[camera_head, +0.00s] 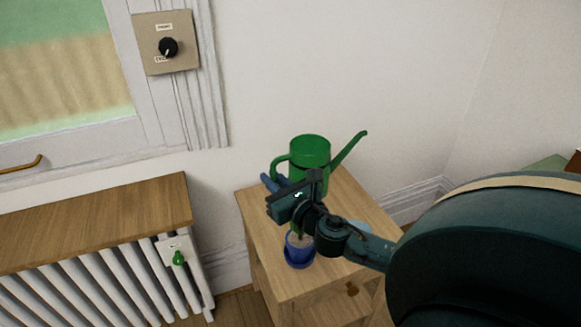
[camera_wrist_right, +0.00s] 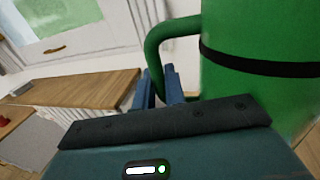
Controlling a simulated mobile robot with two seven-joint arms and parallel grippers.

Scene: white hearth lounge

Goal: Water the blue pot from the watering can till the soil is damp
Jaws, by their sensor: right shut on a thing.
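The green watering can (camera_head: 312,152) is upright at the back of the small wooden table, its spout pointing up to the right. My right gripper (camera_head: 274,181) is shut on the can's handle, on the left side; the handle (camera_wrist_right: 158,50) and the can's body with a dark band (camera_wrist_right: 262,65) show in the right wrist view. My wrist hides the can's base, so I cannot tell whether it touches the table. The blue pot (camera_head: 298,256) stands near the table's front left edge, partly hidden by my wrist. The dampness of its soil is unclear. My left gripper is out of view.
A radiator with a wooden top (camera_head: 95,220) and green valve knob (camera_head: 178,258) stands at the left. A wall dial (camera_head: 168,47) is beside the window. The wall is close behind.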

